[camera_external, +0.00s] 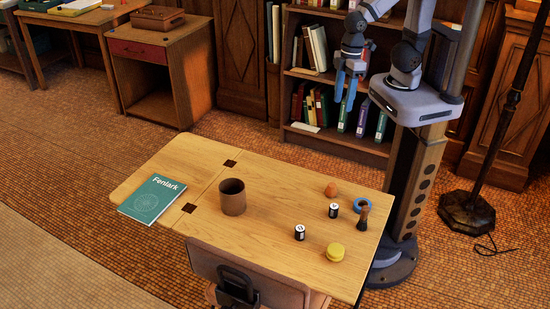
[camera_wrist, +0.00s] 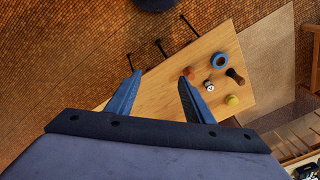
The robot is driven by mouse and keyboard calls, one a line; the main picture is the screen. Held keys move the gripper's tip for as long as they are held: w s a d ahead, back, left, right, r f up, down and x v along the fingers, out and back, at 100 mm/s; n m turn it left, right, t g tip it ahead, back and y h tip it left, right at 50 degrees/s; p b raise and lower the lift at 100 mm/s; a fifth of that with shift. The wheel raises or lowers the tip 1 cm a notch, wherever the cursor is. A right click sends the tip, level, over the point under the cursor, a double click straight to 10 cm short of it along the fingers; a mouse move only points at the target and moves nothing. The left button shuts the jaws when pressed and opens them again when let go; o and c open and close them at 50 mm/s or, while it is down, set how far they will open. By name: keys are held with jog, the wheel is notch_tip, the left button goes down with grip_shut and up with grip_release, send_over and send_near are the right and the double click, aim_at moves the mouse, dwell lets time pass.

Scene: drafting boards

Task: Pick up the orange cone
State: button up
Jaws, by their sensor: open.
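The orange cone (camera_external: 330,189) stands on the wooden table near its back right part, beside a blue ring. It looks small and blunt. In the wrist view it appears as a small orange-brown shape (camera_wrist: 188,72) close to the tip of the right finger. My gripper (camera_external: 346,88) is high above and behind the table, in front of the bookshelf, with its fingers pointing down. In the wrist view my gripper (camera_wrist: 159,76) has its two blue fingers spread wide with nothing between them. It is well apart from the cone.
A chair (camera_external: 250,272) is at the front edge.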

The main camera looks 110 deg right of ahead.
jog(key=w+a+r+m+t+y+b, duration=0.1)
jog(key=w+a+r+m+t+b, duration=0.1)
jog(key=w+a+t, duration=0.65)
jog(key=w+a+r+m+t+y+b, duration=0.1)
jog(key=w+a+r+t+b, duration=0.15)
jog(key=w+a, duration=1)
jog(key=s+d+f+m+g+h+b, duration=0.1)
jog(key=s+f+m+h+b, duration=0.1)
jog(key=s+h, duration=0.5)
jog(key=s+d+f+m+h+b, duration=0.1)
jog(key=s+f+m+h, duration=0.15)
jog(key=s, duration=0.85)
send_near(332, 185)
jog(key=shift+w+d+f+n+h, duration=0.15)
jog(key=shift+w+d+f, duration=0.05)
jog(key=shift+w+f, duration=0.35)
jog(key=shift+w+d+f+n+h, duration=0.1)
jog(key=shift+w+d+f, duration=0.1)
jog(key=shift+w+f, duration=0.35)
jog(key=shift+d+r+p+x, duration=0.1)
jog(key=shift+p+x, duration=0.3)
jog(key=shift+x, duration=1.15)
jog(key=shift+d+r+p+x, duration=0.15)
jog(key=shift+p+x, duration=0.25)
jog(key=shift+x, duration=1.1)
jog(key=shift+w+d+f, duration=0.2)
jog(key=shift+w+f, duration=0.15)
jog(key=shift+w, duration=0.1)
jog(key=shift+c, duration=0.3)
